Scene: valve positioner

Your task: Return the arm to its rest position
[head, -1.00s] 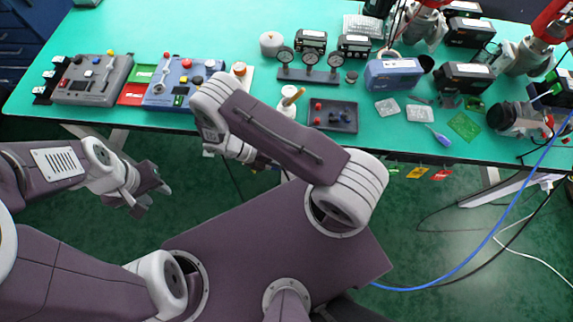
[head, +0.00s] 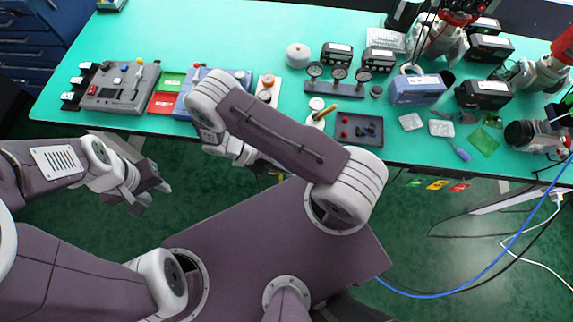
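My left arm comes in from the left, and its gripper (head: 154,196) hangs over the green floor in front of the bench, clear of it. Its two fingers look apart, with nothing between them. My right arm is folded across the middle of the view, and its upper link crosses in front of the bench's front edge. Its wrist shows near that edge, but the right gripper's fingers are mostly hidden behind the arm link. I see no held object in either gripper.
The turquoise bench (head: 225,45) holds a grey control box (head: 122,88), a gauge stand (head: 340,90), a dark tray (head: 359,129), a blue box (head: 417,89) and red-topped valves at the right. A blue cable (head: 440,295) runs over the floor. Floor at lower right is mostly free.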

